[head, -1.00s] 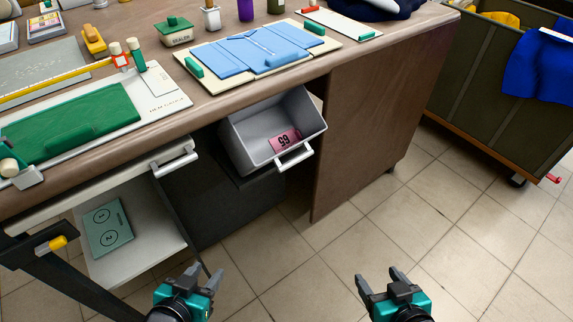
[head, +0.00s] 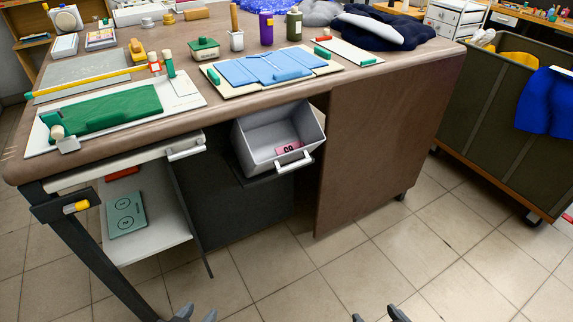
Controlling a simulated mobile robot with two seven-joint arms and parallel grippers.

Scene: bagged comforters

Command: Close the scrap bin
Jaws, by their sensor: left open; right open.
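The scrap bin (head: 262,135) is a grey tilt-out bin under the workbench, left of the brown side panel. It is tipped open toward me, with a light handle (head: 294,161) on its front edge. A pink tag (head: 289,148) with dark digits lies inside it. My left gripper (head: 194,315) is open at the bottom edge, below and left of the bin. My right gripper (head: 382,315) is open at the bottom edge, below and right of the bin. Only the fingertips of both show. Neither gripper touches anything.
The workbench (head: 190,121) holds a folded blue garment, a green pad and several tools. To the left of the bin is an open shelf (head: 150,250) with a green-grey plate. A dark wheeled cart (head: 500,120) stands at right. The tiled floor in front is clear.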

